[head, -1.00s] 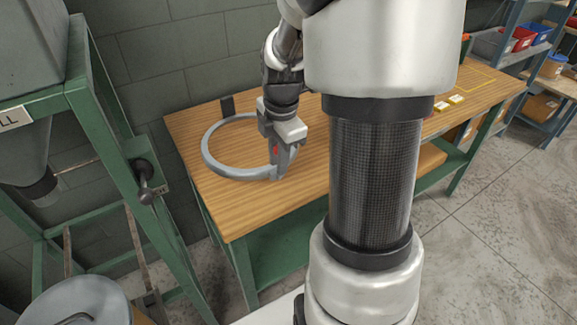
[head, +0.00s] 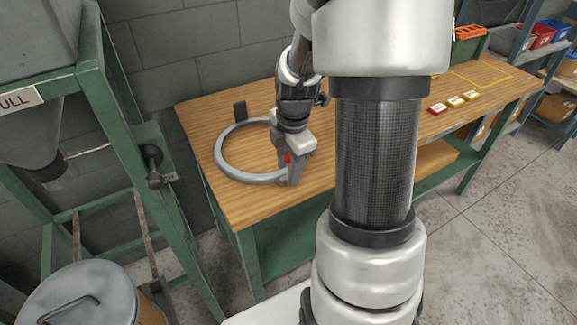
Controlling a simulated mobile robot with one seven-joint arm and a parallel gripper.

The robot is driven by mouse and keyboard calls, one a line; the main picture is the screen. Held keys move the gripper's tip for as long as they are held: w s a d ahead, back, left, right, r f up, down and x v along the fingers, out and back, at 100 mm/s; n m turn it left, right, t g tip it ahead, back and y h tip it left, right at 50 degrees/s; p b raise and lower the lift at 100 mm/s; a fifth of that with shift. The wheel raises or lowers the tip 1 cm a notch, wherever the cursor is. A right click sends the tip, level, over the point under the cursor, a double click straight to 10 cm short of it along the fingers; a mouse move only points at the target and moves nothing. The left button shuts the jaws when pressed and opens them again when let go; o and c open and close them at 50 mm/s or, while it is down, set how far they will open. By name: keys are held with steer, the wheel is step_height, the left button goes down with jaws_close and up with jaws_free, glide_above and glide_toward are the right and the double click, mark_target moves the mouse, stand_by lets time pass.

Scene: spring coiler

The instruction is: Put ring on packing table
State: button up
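The ring (head: 223,160) is a large grey hoop. It appears to lie flat on or just above the left part of the wooden-topped packing table (head: 240,205); I cannot tell whether it touches the top. My gripper (head: 289,180) points down at the ring's right side, with the ring's rim meeting its fingers. The fingers appear closed around the rim, though the contact is small in view. My arm hides the middle of the table and part of the ring's right side.
A small dark block (head: 240,109) stands behind the ring. A green frame (head: 125,140) and a lidded drum (head: 75,295) stand at left. A shelf with bins (head: 540,36) is at far right.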

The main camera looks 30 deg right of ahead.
steer(key=shift+r, duration=0.75)
steer(key=r, duration=0.3)
steer(key=s+r+p, duration=0.1)
steer(key=r, duration=0.3)
steer(key=r+p, duration=0.1)
steer(key=r, duration=0.2)
steer(key=shift+s+r, duration=0.2)
steer(key=shift+r, duration=0.2)
